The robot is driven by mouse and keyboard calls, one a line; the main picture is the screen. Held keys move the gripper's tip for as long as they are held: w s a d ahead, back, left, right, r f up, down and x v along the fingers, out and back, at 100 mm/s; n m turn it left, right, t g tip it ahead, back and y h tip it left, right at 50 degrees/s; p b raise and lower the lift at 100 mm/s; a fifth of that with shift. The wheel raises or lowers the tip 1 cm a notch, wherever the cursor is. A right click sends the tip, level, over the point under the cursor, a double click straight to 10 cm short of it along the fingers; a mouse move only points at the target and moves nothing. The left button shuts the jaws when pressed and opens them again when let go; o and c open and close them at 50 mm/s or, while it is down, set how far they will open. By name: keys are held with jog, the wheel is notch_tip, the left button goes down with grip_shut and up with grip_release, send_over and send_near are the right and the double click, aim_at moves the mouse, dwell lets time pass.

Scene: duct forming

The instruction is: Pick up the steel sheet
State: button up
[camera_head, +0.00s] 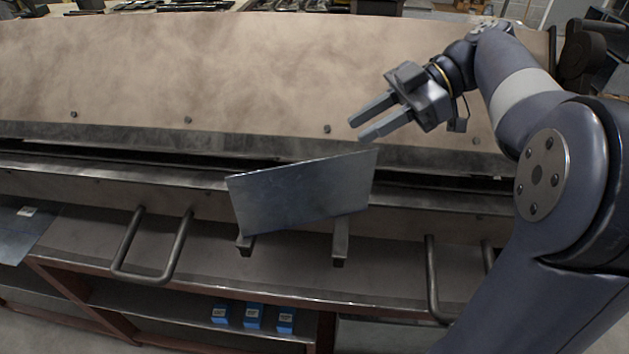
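The steel sheet (302,193) is a flat grey rectangle near the middle of the camera_head view. It stands tilted, with its right end higher, its lower edge at two small metal brackets (340,243) on the front of the bending machine. My gripper (361,128) is above and to the right of the sheet, apart from it. Its two fingers point left and slightly down, with a gap between them and nothing held.
The machine's large beige plate (200,60) rises behind the sheet. Bar handles (152,270) stick out on both sides in front. Small blue boxes (253,317) sit on a shelf below. Another flat sheet (22,232) lies at the left edge.

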aim_at(314, 161)
jog(key=p+x, duration=0.1)
jog(key=x, duration=0.5)
jog(key=s+p+x, duration=0.1)
jog(key=x, duration=0.2)
jog(key=shift+s+a+r+p, duration=0.1)
jog(key=shift+r+p, duration=0.1)
jog(key=shift+p, duration=0.1)
jog(key=shift+a+f, duration=0.35)
jog(key=shift+s, duration=0.1)
jog(key=shift+c, duration=0.5)
grip_shut()
